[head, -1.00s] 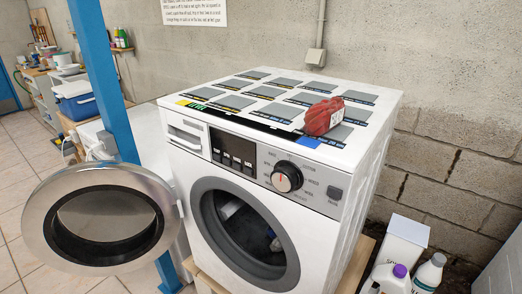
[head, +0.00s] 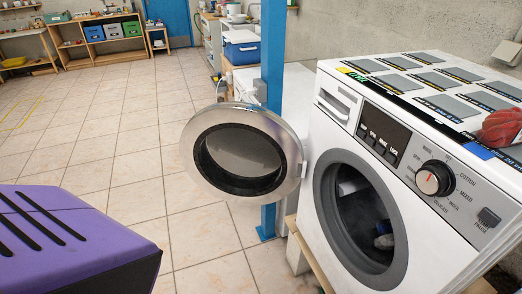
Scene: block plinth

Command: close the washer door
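The washer (head: 318,126) is white and stands on the right of the head view. Its round door (head: 284,125), with a silver rim and dark glass, hangs wide open to the left of the drum opening, hinged on the opening's left side. The drum opening (head: 326,215) has a grey ring, and some light items show inside it. Neither of my grippers is in view.
A purple slotted block (head: 75,240) fills the lower left corner. A blue post (head: 272,75) stands just behind the door. A red object (head: 501,127) lies on the washer top. Tiled floor (head: 110,130) to the left is clear. Shelves (head: 98,38) stand far back.

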